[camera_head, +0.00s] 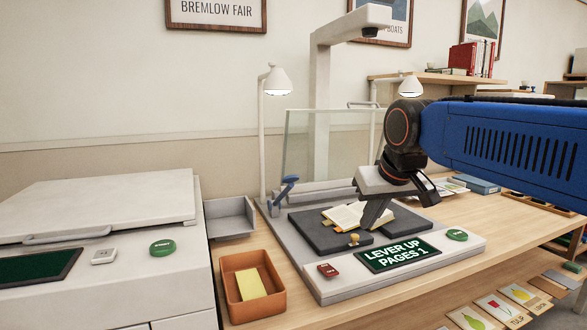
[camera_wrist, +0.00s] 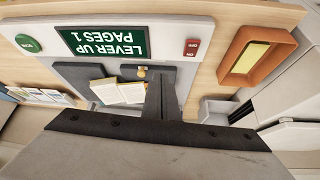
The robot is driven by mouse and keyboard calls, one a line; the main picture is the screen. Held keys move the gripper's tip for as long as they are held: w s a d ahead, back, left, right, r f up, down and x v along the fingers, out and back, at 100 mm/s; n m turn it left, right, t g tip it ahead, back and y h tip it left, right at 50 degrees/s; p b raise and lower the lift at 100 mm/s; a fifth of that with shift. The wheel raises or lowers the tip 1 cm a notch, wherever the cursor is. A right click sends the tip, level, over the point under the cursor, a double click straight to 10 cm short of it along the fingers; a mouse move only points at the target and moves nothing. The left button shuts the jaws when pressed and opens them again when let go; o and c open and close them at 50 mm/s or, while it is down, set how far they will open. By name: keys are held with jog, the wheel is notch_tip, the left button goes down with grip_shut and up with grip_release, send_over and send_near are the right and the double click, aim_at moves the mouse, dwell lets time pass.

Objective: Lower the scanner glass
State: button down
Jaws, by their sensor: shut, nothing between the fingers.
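The scanner (camera_head: 450,248) stands on the wooden desk, and its display (camera_head: 398,253) reads "LEVER UP PAGES 1". The clear scanner glass (camera_head: 299,140) stands raised at the back of the bed, with a handle on its top edge. A blue lever (camera_head: 288,181) rises at the bed's left side. An open book (camera_head: 346,216) lies on the dark cradle (camera_head: 308,229); it also shows in the wrist view (camera_wrist: 130,92). My gripper (camera_head: 372,222) is shut and empty, pointing down over the book, right of the lever. It hides part of the book; I cannot tell whether it touches.
An orange tray (camera_head: 229,294) with yellow paper stands at the front left of the scanner, a grey tray (camera_head: 230,224) behind it. A large pale machine (camera_head: 100,205) stands at left. Two lamps flank the glass, and a camera column (camera_head: 322,80) rises behind it.

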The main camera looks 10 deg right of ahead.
jog(key=w+a+r+n+t+y, duration=0.1)
jog(key=w+a+r, duration=0.65)
jog(key=w, duration=0.35)
jog(key=w+a+r+n+t, duration=0.1)
jog(key=w+a+r, duration=0.5)
jog(key=w+r, duration=0.35)
jog(key=x, duration=1.1)
jog(key=shift+s+f, duration=0.1)
jog(key=shift+f, duration=0.05)
jog(key=shift+s+d+f, duration=0.2)
jog(key=shift+s+f, duration=0.7)
jog(key=shift+f, duration=0.3)
jog(key=shift+s+f, duration=0.25)
jog(key=shift+f, duration=0.1)
jog(key=shift+s+d+f, duration=0.1)
